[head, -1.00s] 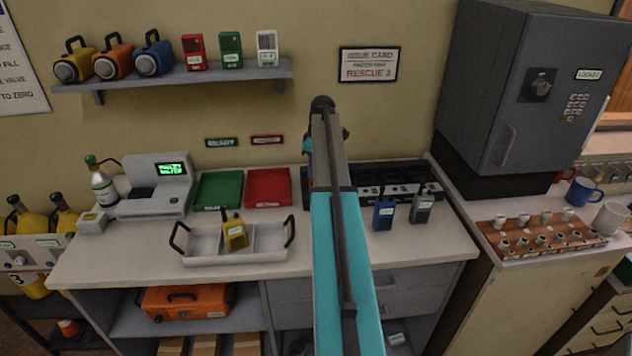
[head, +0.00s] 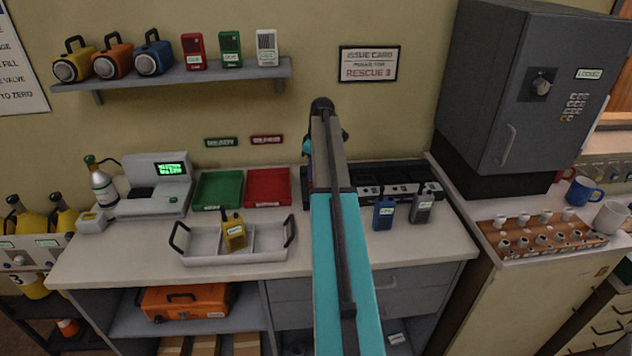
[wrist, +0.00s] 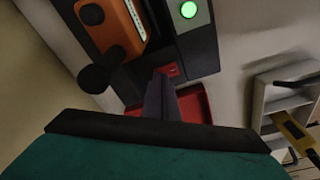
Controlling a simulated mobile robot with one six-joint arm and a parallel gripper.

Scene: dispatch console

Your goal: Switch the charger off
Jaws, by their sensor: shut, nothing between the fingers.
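The charger (head: 400,178) is a long dark unit against the wall at the back of the counter; my arm hides its left end in the head view. In the wrist view the charger's end (wrist: 203,52) shows a round lit green light (wrist: 188,10) and a small red switch-like patch (wrist: 173,70). An orange radio (wrist: 118,28) sits in the charger beside them. My gripper (wrist: 161,78) is shut and empty, its dark fingertips right by the red patch. I cannot tell whether they touch it. The head view does not clearly show the fingertips.
A red tray (head: 268,188) and a green tray (head: 218,190) lie left of the charger. A blue radio (head: 384,212) and a grey radio (head: 422,207) stand before it. A grey carrier (head: 200,248) holds a yellow radio (head: 234,235). The counter's right front is clear.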

